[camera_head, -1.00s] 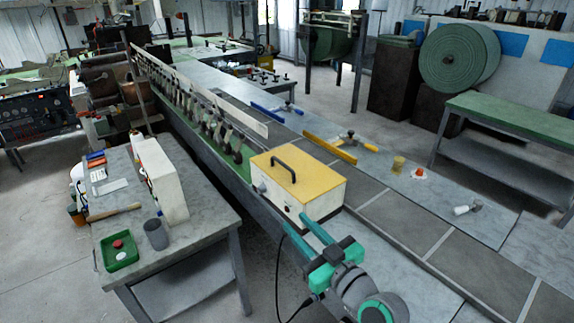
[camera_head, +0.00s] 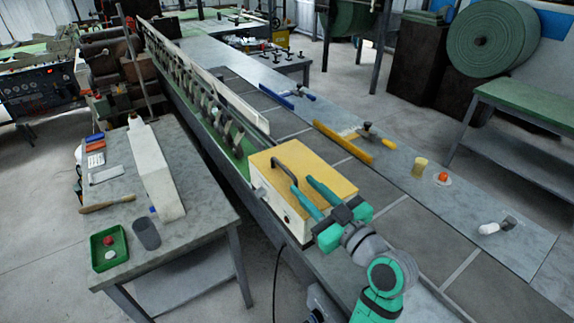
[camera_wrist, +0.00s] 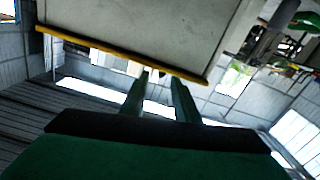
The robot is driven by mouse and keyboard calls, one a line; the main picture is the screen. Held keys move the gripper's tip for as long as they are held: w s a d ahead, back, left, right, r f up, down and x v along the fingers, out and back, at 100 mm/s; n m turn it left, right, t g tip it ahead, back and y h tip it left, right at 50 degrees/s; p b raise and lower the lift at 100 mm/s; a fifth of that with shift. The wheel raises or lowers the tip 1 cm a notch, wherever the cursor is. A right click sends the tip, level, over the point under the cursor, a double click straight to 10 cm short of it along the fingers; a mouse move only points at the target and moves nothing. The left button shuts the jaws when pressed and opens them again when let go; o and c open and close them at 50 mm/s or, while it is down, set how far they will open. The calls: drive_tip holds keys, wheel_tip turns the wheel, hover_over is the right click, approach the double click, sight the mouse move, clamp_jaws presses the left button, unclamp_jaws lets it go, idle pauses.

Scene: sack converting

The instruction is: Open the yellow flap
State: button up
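The yellow flap (camera_head: 318,168) is the flat top of a cream box (camera_head: 272,198) and lies closed, with a black handle (camera_head: 284,168) on it. My gripper (camera_head: 303,184) is open, its two teal fingers apart. In the head view the fingers overlap the flap's near right part; whether they touch it I cannot tell. In the wrist view the flap's edge (camera_wrist: 120,59) runs as a yellow strip along the pale box wall (camera_wrist: 150,25). The fingertips (camera_wrist: 161,80) end close to this strip, with nothing seen between them.
The box stands on a long grey-tiled bench (camera_head: 408,232). A side table (camera_head: 190,235) with a green tray (camera_head: 108,262) stands left. A cable hangs below the box.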

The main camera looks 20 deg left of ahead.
approach(276, 159)
drive_tip(key=x, duration=0.5)
drive_tip(key=shift+w+a+f, duration=0.15)
drive_tip(key=shift+a+f, duration=0.05)
drive_tip(key=shift+f, duration=0.05)
clamp_jaws()
